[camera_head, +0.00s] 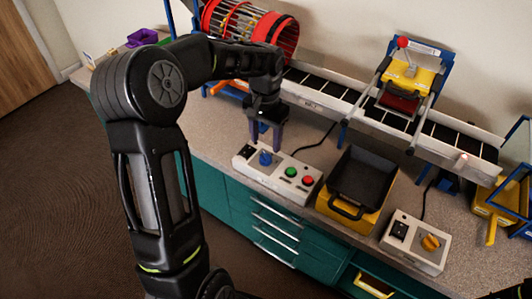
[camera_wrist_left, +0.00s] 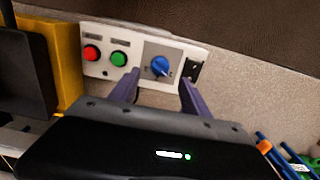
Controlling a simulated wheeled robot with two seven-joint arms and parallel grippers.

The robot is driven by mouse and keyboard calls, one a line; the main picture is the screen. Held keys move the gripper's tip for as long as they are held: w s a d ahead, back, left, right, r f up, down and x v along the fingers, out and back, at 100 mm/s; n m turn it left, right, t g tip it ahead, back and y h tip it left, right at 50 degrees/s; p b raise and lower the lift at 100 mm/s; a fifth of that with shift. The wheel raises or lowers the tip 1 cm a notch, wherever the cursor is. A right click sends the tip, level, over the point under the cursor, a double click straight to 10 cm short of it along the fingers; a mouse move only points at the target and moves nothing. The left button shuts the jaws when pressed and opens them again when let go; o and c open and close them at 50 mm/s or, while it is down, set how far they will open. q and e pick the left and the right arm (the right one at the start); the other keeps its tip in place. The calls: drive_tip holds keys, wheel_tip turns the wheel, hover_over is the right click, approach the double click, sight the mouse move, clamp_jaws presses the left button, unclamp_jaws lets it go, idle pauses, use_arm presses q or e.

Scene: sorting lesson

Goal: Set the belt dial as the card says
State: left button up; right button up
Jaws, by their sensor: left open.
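The belt control box (camera_head: 277,174) stands on the counter near its front edge. It has a blue dial (camera_head: 265,157), a green button (camera_head: 291,171), a red button (camera_head: 307,180) and a black switch (camera_head: 246,151). My left gripper (camera_head: 264,145) is open, pointing down just above and behind the blue dial. In the left wrist view the blue dial (camera_wrist_left: 160,66) shows between the two purple fingers (camera_wrist_left: 158,88), which look apart from it. The dial's small markings are too small to read. I cannot make out the card. My right gripper is not in view.
A black tray on a yellow base (camera_head: 352,207) stands right of the control box. Another box with a yellow dial (camera_head: 416,243) is farther right. The conveyor belt (camera_head: 335,92) runs behind, with a red drum (camera_head: 250,27) at its left and a yellow press (camera_head: 408,75) over it.

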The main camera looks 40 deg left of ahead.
sight(266, 155)
use_arm(q)
wheel_tip(266, 155, down, 6)
drive_tip(key=shift+f, duration=0.25)
clamp_jaws()
idle(0.6)
